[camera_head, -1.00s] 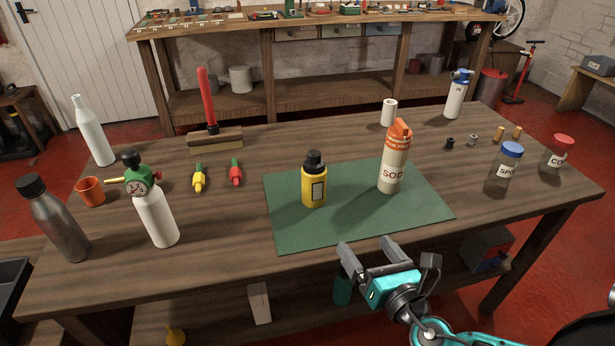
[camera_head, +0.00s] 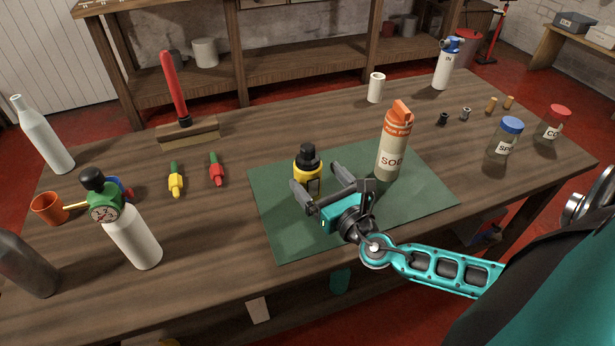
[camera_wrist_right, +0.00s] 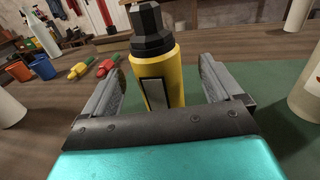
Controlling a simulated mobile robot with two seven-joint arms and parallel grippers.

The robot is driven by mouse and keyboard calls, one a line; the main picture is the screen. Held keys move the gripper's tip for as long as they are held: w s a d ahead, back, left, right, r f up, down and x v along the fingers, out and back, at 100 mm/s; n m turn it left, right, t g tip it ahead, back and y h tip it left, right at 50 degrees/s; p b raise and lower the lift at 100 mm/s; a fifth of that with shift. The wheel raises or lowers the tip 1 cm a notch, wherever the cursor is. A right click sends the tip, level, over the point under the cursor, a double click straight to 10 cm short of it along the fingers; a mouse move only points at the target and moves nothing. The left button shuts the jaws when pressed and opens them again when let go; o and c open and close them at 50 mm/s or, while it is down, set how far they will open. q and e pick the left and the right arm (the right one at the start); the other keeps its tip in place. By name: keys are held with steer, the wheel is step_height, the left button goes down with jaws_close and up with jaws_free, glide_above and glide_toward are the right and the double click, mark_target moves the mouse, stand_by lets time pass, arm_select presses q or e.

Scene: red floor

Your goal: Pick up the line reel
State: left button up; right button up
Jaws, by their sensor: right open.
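A yellow container with a black top (camera_head: 308,178) stands upright on the green mat (camera_head: 285,222). It is the thing nearest my right gripper; I cannot tell for sure that it is the line reel. My right gripper (camera_head: 320,182) is open, its fingers pointing at the container and hiding its lower part in the head view. In the right wrist view the yellow container (camera_wrist_right: 160,75) shows between the two open fingers, with a dark-framed grey panel facing me. I cannot tell whether either finger touches it. My left gripper is not in view.
An orange-topped canister (camera_head: 393,150) stands on the mat close to the right of my gripper. Red (camera_head: 217,170) and yellow (camera_head: 176,180) small pieces lie left of the mat. A white bottle with green gauge head (camera_head: 132,235) stands further left. Jars (camera_head: 505,140) stand at the right.

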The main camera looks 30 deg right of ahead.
mark_target(303, 164)
steer(key=shift+w+r, duration=0.1)
steer(key=shift+w, duration=2.85)
steer(key=c, duration=1.2)
